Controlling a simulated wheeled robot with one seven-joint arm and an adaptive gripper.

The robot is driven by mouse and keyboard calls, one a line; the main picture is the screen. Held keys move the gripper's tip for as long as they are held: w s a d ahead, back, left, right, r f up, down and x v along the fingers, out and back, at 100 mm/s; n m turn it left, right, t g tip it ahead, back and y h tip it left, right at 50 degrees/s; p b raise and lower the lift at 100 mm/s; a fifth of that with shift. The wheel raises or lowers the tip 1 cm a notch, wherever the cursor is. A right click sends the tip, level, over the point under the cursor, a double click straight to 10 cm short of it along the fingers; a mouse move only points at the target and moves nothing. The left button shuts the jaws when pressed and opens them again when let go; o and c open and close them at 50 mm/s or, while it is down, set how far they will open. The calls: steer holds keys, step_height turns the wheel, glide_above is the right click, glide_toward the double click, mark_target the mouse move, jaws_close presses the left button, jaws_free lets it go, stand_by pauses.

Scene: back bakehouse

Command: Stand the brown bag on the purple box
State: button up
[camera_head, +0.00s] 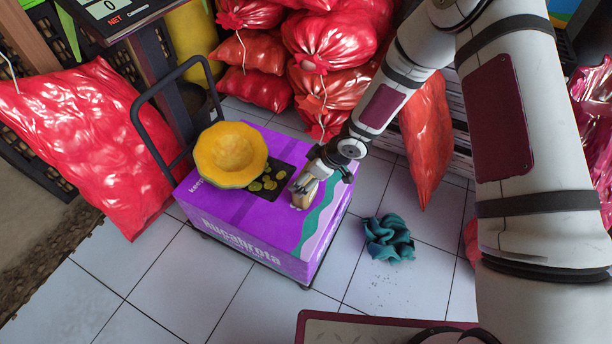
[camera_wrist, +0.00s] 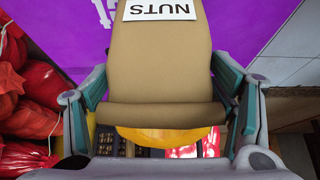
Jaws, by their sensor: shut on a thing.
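The purple box (camera_head: 222,207) lies on a low trolley, with white lettering on its front and a dark patch with yellow round pictures on top. My gripper (camera_head: 311,182) is over the right part of the box top, shut on the brown bag (camera_head: 303,195). In the wrist view the brown bag (camera_wrist: 160,65) fills the space between both fingers (camera_wrist: 162,105), and its white label reads NUTS upside down. The bag's lower end is at or just above the box top; I cannot tell whether it touches. Purple box surface shows behind the bag in the wrist view.
A yellow bowl (camera_head: 231,153) takes up the left back of the box top. The trolley's dark handle (camera_head: 137,118) rises at the left. Red sacks (camera_head: 330,42) are piled behind, and another leans at the left. A teal cloth (camera_head: 388,238) lies on the tiled floor at the right.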

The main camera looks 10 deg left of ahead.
steer(key=o, duration=1.9)
steer(key=shift+o, duration=0.2)
steer(key=p+v, duration=0.6)
steer(key=v, duration=0.6)
steer(key=shift+r, duration=0.15)
steer(key=w+d+r+m+t+h, duration=0.25)
steer(key=d+r+h, duration=0.25)
steer(key=d+r, duration=0.7)
steer(key=s+d+r+m+g+h, duration=0.1)
steer(key=s+d+r+m+h, duration=0.1)
steer(key=s+d+r, duration=0.3)
steer(key=s+d+r+m+h, duration=0.2)
steer(key=s+d+r+m, duration=0.15)
steer(key=r, duration=0.45)
steer(key=s+d+r+m+g, duration=0.1)
steer(key=s+r+m, duration=0.1)
steer(key=s+r, duration=0.35)
steer(key=s+d+r+m+g, duration=0.1)
steer(key=s+d+r, duration=0.1)
steer(key=s, duration=0.7)
steer(key=s+a+r+m+g+y, duration=0.1)
steer(key=s+a+m+y, duration=0.1)
steer(key=s, duration=1.2)
steer(key=a+y, duration=0.1)
steer(key=a, duration=0.1)
steer(key=shift+s+a+m, duration=0.3)
steer(key=shift+s, duration=0.1)
